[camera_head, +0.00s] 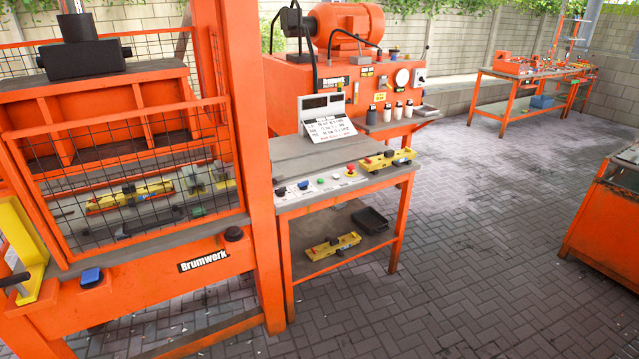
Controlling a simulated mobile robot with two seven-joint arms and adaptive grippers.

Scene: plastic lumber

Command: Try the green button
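The green button (320,181) is a small cap on the light control strip (312,188) along the front edge of the orange-framed table. A blue button (303,185) and a dark control (281,191) are to its left. A pale button (336,176) and a red mushroom button on a yellow base (351,171) are to its right. Nothing covers the green button. Neither of my grippers shows in this view.
An orange caged press (205,264) fills the left. A tilted sign (327,121) stands behind the strip; a yellow level-like tool (387,159) lies at the table's right. A motor unit (345,30) stands behind. Paved floor (475,215) to the right is open.

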